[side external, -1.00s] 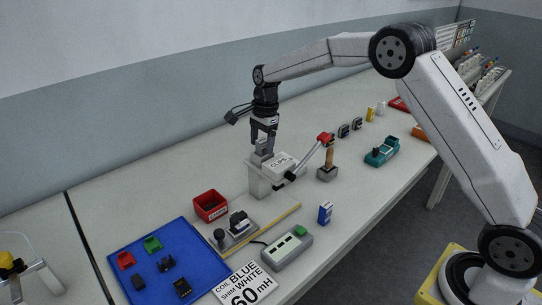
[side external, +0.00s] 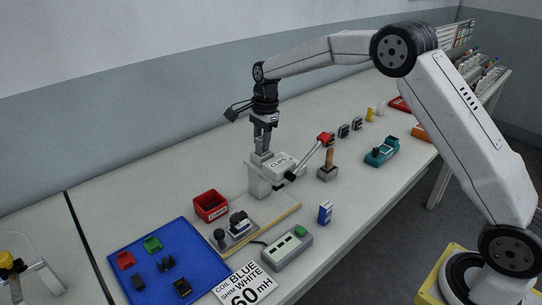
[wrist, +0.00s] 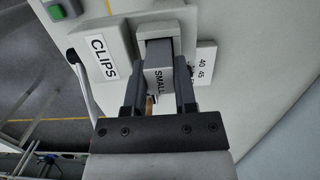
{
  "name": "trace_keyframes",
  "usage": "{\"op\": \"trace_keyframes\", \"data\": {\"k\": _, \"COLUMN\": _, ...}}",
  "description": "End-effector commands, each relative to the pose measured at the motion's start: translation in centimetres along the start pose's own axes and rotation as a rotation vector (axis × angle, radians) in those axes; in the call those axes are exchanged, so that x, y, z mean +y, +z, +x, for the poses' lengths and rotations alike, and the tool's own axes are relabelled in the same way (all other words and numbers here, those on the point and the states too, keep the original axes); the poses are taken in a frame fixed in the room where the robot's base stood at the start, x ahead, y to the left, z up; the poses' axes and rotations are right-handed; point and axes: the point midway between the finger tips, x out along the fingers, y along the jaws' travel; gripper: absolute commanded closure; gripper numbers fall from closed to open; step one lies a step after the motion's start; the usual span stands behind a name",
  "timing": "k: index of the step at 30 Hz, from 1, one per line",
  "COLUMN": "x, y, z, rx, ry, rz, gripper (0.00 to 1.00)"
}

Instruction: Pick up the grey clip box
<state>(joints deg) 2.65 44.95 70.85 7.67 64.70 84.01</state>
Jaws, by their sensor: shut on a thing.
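The grey clip box (wrist: 157,78), marked SMALL, is between the two dark fingers of my gripper (wrist: 160,68) in the wrist view. The fingers are shut on its sides. In the side view, my gripper (side external: 263,148) points straight down and the box (side external: 262,157) shows as a small grey block under the fingers. The box is at the back of the white CLIPS station (side external: 281,166), which also shows in the wrist view (wrist: 90,35). I cannot tell whether the box touches the station, as its lower part is hidden.
A lever with a red end (side external: 325,139) rises right of the station. A red bin (side external: 210,205) and a blue tray (side external: 190,245) are to the front left. A wooden-handled tool in a block (side external: 328,172) stands to the right.

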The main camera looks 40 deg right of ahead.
Motion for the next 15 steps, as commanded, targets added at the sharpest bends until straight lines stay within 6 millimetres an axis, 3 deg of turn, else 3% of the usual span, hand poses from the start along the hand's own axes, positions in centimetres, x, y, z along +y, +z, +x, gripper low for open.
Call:
{"op": "trace_keyframes", "data": {"k": 6, "x": -0.1, "y": 0.3, "z": -2.5, "rx": 0.001, "ry": -0.003, "rz": 0.0, "gripper": 1.0}}
{"op": "trace_keyframes", "data": {"k": 15, "x": 2.8, "y": 0.7, "z": -5.8, "rx": 0.001, "ry": -0.004, "rz": 0.0, "gripper": 1.0}}
